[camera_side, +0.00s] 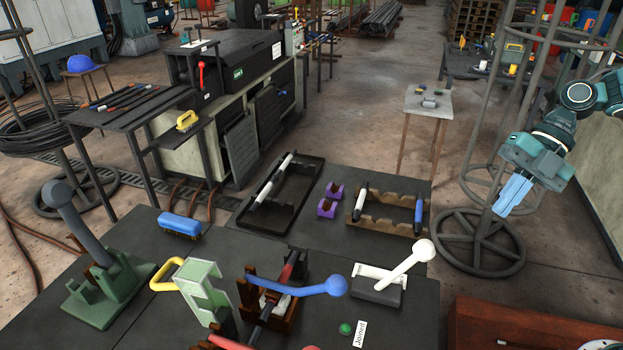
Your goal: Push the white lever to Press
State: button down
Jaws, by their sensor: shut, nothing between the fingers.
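The white lever (402,265) stands on a small dark grey block at the right of the front table. It tilts up to the right and ends in a white ball knob. A white bracket lies behind its foot. I cannot make out a Press marking. My gripper (506,206) hangs in the air at the right, to the right of the lever and higher in the picture, well apart from it. Its light blue fingers are shut and empty, pointing down and left.
A blue-knobbed lever (300,287) reaches across just left of the white lever. A green button (346,328) and a "Joined" label (360,333) lie in front. A wooden rack (388,222) with rods stands behind. A grey-knobbed lever (77,223) stands at far left.

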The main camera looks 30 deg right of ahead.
jog(key=shift+f, duration=0.1)
jog(key=w+a+f, duration=0.1)
jog(key=a+f, duration=0.5)
jog(key=a, duration=0.3)
jog(key=shift+w+a+f, duration=0.3)
jog(key=shift+f, duration=0.05)
dwell(0.3)
jog(key=shift+w+a+r, duration=0.1)
dwell(0.4)
